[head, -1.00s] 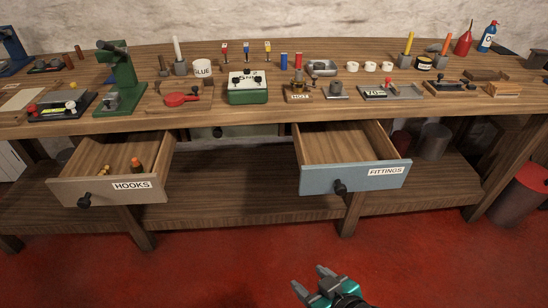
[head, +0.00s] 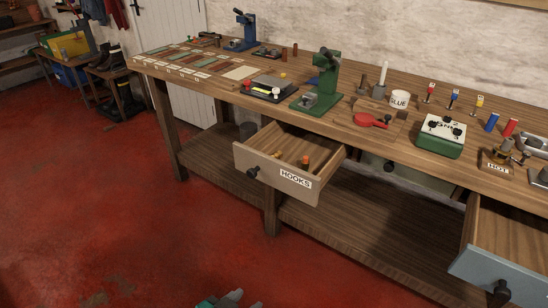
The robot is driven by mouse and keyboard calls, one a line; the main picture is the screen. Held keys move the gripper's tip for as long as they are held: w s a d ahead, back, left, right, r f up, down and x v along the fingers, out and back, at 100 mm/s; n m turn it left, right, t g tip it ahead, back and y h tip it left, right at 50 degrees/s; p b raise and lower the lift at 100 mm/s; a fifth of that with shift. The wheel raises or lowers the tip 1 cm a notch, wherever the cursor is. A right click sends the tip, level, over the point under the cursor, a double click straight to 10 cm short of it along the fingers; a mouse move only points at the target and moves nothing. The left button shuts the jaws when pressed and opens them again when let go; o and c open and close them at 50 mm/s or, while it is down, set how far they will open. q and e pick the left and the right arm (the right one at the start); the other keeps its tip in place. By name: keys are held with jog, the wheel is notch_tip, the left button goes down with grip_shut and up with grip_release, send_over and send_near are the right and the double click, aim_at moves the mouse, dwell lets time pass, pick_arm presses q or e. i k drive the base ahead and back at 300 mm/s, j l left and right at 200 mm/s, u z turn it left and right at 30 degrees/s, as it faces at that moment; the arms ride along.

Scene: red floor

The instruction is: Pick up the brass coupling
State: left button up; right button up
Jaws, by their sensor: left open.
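I cannot pick out the brass coupling for certain. Small brass-yellow pieces (head: 277,154) and an upright orange-brown cylinder (head: 305,161) are in the open HOOKS drawer (head: 272,172); they are too small to identify. My left gripper (head: 238,297) shows only at the bottom edge, partly cut off by the frame. It is open, with nothing seen between its fingers, in front of the bench and well away from the drawer. My right gripper is not in view.
The FITTINGS drawer (head: 498,262) stands open at the right, cut by the frame; the visible part of its inside looks empty. The workbench (head: 400,142) carries a green press (head: 320,82), a glue pot (head: 398,99) and other tools. Red floor (head: 110,215) is clear at the left.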

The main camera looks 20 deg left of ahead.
aim_at(279, 154)
jog(key=i+j+z, duration=0.1)
jog(key=j, duration=0.3)
jog(key=i+j, duration=0.15)
jog(key=j, duration=0.25)
jog(key=i+j+z, duration=0.15)
jog(key=j, duration=0.25)
jog(key=i+j, duration=0.1)
jog(key=j, duration=0.3)
jog(key=z, duration=0.05)
